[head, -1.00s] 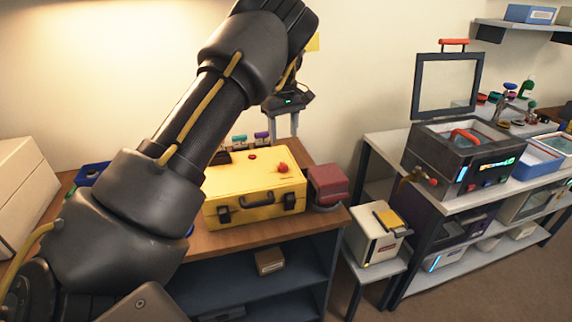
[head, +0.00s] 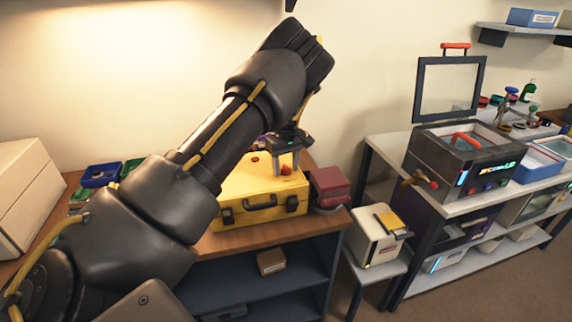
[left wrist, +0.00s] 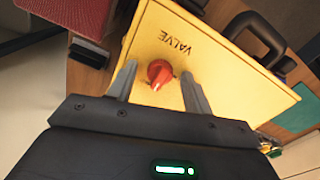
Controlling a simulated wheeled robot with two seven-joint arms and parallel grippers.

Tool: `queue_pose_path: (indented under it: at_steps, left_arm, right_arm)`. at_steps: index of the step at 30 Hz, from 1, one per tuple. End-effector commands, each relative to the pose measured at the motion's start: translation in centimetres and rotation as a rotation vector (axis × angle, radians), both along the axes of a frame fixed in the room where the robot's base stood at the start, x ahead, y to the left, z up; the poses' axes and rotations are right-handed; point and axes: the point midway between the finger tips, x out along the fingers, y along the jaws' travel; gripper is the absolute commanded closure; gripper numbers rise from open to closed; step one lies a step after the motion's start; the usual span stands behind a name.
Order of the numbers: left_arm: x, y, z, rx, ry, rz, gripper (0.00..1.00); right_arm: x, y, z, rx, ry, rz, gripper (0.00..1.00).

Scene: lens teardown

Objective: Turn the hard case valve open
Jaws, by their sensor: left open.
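The yellow hard case (head: 262,192) lies shut on the wooden bench, its handle and latches facing the front. In the left wrist view the case top (left wrist: 222,75) carries the word VALVE and a red valve knob (left wrist: 159,73). The knob also shows in the head view (head: 286,170). My left gripper (head: 287,171) points down over the case. Its two fingers (left wrist: 158,83) are open, one on each side of the knob, with gaps between. I cannot tell how far down the fingertips reach. My right gripper is not in view.
A dark red box-like object (head: 328,187) stands just right of the case. Blue and green trays (head: 101,174) lie on the bench at left, near a large beige box (head: 25,195). A white container (head: 378,245) stands on a low stand to the right.

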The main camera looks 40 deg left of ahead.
Motion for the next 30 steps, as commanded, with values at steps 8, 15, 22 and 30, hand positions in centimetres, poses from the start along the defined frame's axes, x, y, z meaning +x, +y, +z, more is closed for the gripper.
queue_pose_path:
  at_steps: [8,15,22,30]
  left_arm:
    - [0.0,0.01,0.04,0.0,0.0,0.0,0.74]
    - [0.0,0.01,0.06,0.0,0.0,0.002,0.94]
    - [-0.01,0.01,0.12,0.0,0.001,0.045,0.94]
    - [0.03,0.0,0.19,0.003,0.001,0.218,0.94]
  right_arm:
    - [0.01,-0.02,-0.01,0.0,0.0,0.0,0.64]
    - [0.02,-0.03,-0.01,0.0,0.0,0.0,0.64]
    - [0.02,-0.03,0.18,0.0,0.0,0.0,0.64]
    - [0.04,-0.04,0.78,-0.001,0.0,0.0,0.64]
